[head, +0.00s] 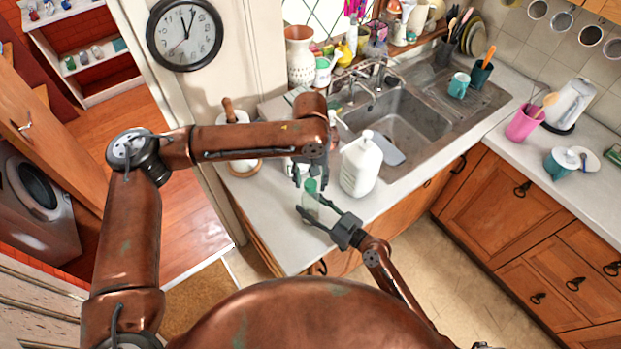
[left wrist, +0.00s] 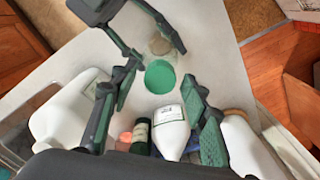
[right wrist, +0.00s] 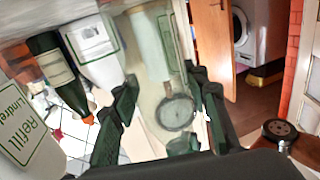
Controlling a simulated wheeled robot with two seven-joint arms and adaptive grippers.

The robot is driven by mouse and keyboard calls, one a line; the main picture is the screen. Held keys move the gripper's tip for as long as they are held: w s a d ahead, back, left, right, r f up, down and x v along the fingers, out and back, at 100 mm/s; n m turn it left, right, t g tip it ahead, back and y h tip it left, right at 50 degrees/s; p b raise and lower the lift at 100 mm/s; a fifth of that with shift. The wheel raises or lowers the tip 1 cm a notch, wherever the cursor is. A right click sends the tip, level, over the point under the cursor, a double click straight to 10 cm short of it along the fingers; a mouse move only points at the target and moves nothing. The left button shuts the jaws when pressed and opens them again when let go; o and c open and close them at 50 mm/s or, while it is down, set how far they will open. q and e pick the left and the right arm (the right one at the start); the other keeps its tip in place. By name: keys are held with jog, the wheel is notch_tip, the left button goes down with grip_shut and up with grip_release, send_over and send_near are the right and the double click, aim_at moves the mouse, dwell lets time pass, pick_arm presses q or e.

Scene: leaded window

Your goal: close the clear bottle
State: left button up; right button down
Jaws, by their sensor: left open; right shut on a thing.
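The clear bottle (head: 313,203) stands on the near end of the counter with a green cap (head: 311,186) at its top; I cannot tell whether the cap is seated. In the left wrist view the green cap (left wrist: 160,77) is round and seen from above, with part of the clear bottle (left wrist: 160,44) beyond it. My right gripper (head: 322,214) is shut on the clear bottle from the near side. The bottle (right wrist: 150,88) is see-through in the right wrist view. My left gripper (head: 306,178) is open above; its fingers (left wrist: 158,112) are apart, with the cap between and beyond them.
A white pump bottle (head: 361,166) stands close on the right. A white bottle (left wrist: 171,132) and a dark green bottle (left wrist: 141,134) stand near the left gripper. The sink (head: 400,115) lies behind. The counter's front edge is close to the right gripper.

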pick_arm(q)
jog(key=shift+c, duration=0.3)
grip_shut()
jog(key=m, duration=1.1)
jog(key=shift+f, duration=0.1)
jog(key=m, duration=0.7)
jog(key=shift+m, duration=0.3)
jog(key=m, duration=0.6)
jog(key=shift+o, duration=0.6)
grip_release()
